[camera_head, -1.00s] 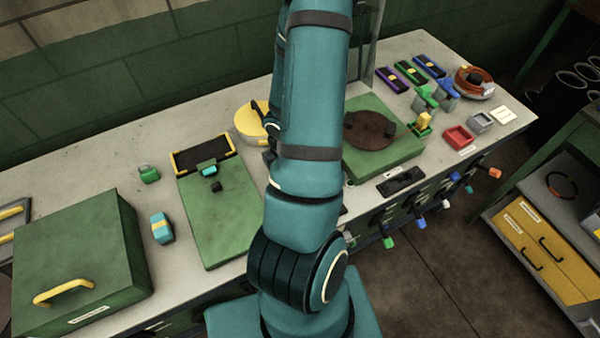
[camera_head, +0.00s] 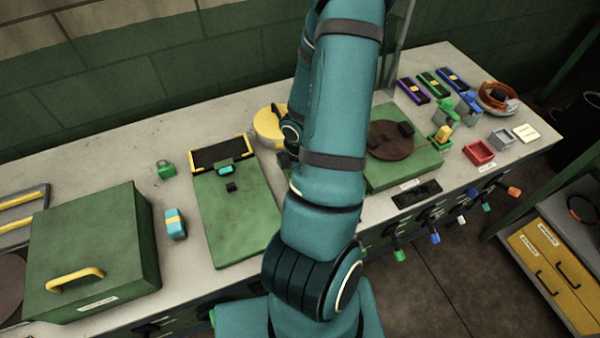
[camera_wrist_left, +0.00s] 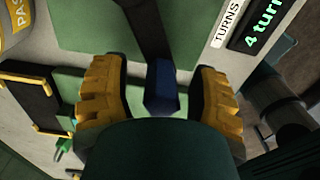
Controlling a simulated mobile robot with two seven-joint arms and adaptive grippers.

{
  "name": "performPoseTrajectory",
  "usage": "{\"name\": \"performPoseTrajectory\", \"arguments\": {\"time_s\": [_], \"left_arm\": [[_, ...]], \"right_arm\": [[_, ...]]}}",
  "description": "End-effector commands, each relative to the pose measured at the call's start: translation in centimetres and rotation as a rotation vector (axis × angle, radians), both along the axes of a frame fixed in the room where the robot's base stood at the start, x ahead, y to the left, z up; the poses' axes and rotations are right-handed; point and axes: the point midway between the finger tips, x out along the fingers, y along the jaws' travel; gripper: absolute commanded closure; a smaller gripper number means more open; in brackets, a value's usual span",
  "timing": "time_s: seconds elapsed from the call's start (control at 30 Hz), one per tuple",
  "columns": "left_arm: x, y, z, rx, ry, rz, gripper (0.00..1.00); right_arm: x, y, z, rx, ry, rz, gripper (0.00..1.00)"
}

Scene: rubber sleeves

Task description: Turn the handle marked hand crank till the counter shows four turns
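My left arm crosses the middle of the head view and hides its own gripper there. In the left wrist view my left gripper (camera_wrist_left: 160,95) has its two yellow ridged fingers apart. A dark blue grip (camera_wrist_left: 161,88) on a dark bar (camera_wrist_left: 148,28) stands between them, with gaps visible on both sides. No hand crank label is readable, so I cannot tell for sure that this is the crank. The counter (camera_wrist_left: 265,25) reads "4 turn", cut off by the frame, beside a label "TURNS" (camera_wrist_left: 227,22). A black display (camera_head: 416,193) lies at the bench front. My right gripper is not in view.
A green lidded box (camera_head: 95,250), a green board (camera_head: 235,215) and a yellow round container (camera_head: 268,127) are on the left part of the bench. A green base (camera_head: 385,183) with a brown disc is right of my arm. Colour-tipped handles (camera_head: 400,255) stick out from the bench front.

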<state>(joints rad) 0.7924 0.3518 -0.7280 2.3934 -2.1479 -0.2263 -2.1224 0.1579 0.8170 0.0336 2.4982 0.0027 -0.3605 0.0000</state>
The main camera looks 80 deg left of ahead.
Motion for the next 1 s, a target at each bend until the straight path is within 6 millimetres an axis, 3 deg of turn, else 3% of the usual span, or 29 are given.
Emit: {"name": "performPoseTrajectory", "arguments": {"time_s": [0.37, 1.0], "left_arm": [[0.1, -0.1, 0.3, -0.001, -0.001, -0.006, 0.41], [0.2, -0.1, 4.9, -0.001, -0.003, -0.006, 0.41]], "right_arm": [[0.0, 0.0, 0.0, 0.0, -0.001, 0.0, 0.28], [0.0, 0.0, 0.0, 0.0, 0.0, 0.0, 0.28]]}}
